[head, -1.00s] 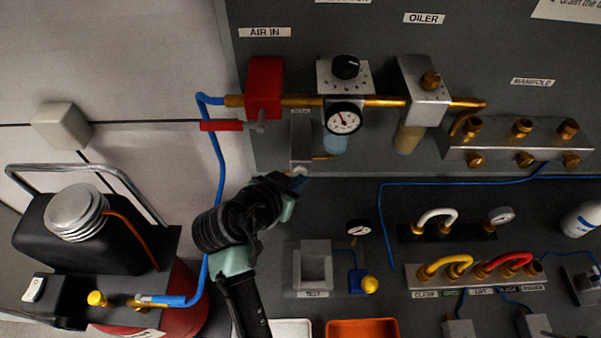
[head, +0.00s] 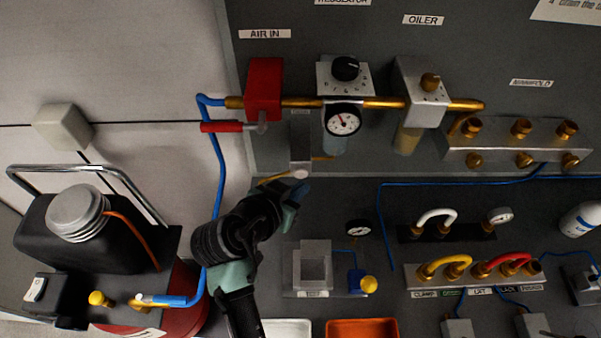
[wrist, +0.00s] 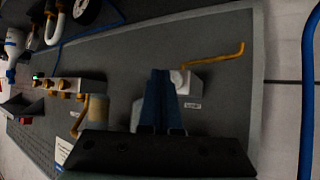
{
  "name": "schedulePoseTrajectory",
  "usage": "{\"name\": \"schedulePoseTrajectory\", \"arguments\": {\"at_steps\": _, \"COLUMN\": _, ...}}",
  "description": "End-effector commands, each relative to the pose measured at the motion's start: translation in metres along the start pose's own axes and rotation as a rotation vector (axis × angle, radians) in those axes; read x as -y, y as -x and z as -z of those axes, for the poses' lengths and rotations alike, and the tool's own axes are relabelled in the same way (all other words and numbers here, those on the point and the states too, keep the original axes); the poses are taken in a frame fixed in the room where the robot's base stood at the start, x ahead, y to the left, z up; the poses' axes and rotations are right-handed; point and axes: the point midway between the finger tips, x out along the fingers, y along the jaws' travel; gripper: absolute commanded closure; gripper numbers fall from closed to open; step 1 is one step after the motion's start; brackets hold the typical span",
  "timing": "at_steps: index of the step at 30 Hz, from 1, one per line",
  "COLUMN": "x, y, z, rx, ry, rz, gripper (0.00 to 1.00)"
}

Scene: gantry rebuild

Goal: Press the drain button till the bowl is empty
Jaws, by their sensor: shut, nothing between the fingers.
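The drain button (head: 300,174) is a small pale round knob at the lower end of a grey block (head: 300,150) beneath the regulator. The bowl (head: 335,144) is bluish and hangs under the round gauge; its liquid level is too small to tell. My gripper (head: 296,192) is just below the button in the head view, with a small gap in the picture. In the wrist view, my blue fingers (wrist: 160,76) are shut together and empty, with the pale button (wrist: 178,80) close beside their tips. Contact cannot be confirmed.
A brass drain tube (head: 272,180) sticks out left of the button. The red air-in valve (head: 264,90) and blue hose (head: 218,160) are up and left. The oiler (head: 420,92) is to the right. A test stand (head: 314,264) is below.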

Motion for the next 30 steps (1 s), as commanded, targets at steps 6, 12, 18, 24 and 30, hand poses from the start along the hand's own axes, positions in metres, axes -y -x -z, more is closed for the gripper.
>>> {"name": "schedulePoseTrajectory", "arguments": {"at_steps": 6, "x": -0.006, "y": 0.009, "z": -0.007, "rx": 0.003, "ry": 0.000, "rz": 0.002, "gripper": 1.00}}
{"name": "schedulePoseTrajectory", "arguments": {"at_steps": 12, "x": -0.016, "y": 0.024, "z": -0.018, "rx": 0.003, "ry": 0.001, "rz": 0.002, "gripper": 1.00}}
{"name": "schedulePoseTrajectory", "arguments": {"at_steps": 18, "x": -0.024, "y": 0.034, "z": -0.025, "rx": 0.002, "ry": 0.001, "rz": 0.001, "gripper": 1.00}}
{"name": "schedulePoseTrajectory", "arguments": {"at_steps": 24, "x": -0.025, "y": 0.035, "z": -0.025, "rx": 0.000, "ry": 0.000, "rz": 0.001, "gripper": 1.00}}
{"name": "schedulePoseTrajectory", "arguments": {"at_steps": 30, "x": -0.025, "y": 0.035, "z": -0.025, "rx": 0.000, "ry": 0.001, "rz": 0.000, "gripper": 1.00}}
